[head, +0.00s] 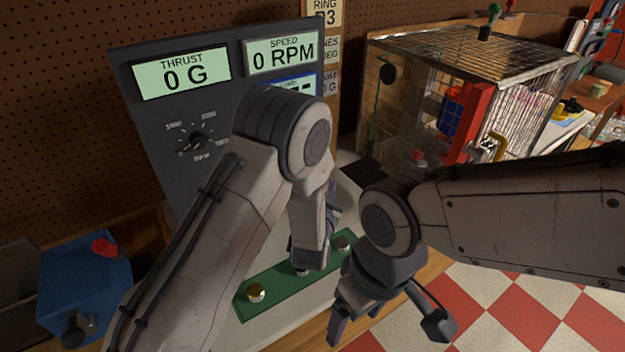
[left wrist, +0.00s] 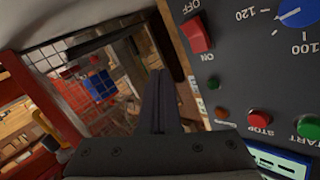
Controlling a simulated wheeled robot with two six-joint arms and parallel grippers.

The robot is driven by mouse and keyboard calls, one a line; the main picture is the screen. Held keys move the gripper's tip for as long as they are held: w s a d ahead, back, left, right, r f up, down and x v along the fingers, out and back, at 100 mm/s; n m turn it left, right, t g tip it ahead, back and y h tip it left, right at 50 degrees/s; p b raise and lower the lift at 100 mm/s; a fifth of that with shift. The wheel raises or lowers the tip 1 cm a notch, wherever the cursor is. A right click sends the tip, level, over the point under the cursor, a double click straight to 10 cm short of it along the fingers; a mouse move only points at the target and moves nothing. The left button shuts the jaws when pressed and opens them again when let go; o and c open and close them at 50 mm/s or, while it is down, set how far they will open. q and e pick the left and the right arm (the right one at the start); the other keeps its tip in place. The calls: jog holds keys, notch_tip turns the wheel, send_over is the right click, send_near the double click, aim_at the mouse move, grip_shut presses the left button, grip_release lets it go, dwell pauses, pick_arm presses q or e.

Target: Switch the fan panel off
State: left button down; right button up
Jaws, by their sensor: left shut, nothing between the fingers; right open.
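The left wrist view shows a dark grey control panel (left wrist: 244,66) upside down. On it are a red rocker switch (left wrist: 196,36) between the words OFF and ON, a red STOP button (left wrist: 258,119) and a green START button (left wrist: 308,127). I cannot tell which way the rocker is tipped. My left gripper (left wrist: 159,80) is shut and empty, apart from the panel and to the left of the switch. In the head view a dark panel (head: 150,120) reads thrust 0 G and speed 0 RPM; my left arm hides its right part. My right gripper (head: 392,336) is open and empty.
A wire cage (head: 470,55) with a red post (head: 470,122) stands at right. A blue box (head: 85,280) is at far left. Checkered floor shows at lower right.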

pick_arm(q)
jog(key=w+a+f+b, duration=0.2)
jog(key=w+a, duration=0.1)
jog(key=w, duration=0.1)
jog(key=shift+w+a+f, duration=0.2)
jog(key=shift+w+f, duration=0.15)
jog(key=shift+f, duration=0.1)
dwell(1.8)
jog(key=shift+w+a+f+b, duration=0.1)
jog(key=shift+w+a+b, duration=0.2)
jog(key=shift+b, duration=0.1)
jog(key=shift+w+a+f+b, duration=0.15)
jog(key=shift+w+b, duration=0.15)
jog(key=shift+b, duration=0.05)
dwell(0.6)
dwell(0.4)
jog(key=shift+s+d+r, duration=0.35)
jog(key=shift+s+d, duration=0.1)
jog(key=shift+s, duration=0.2)
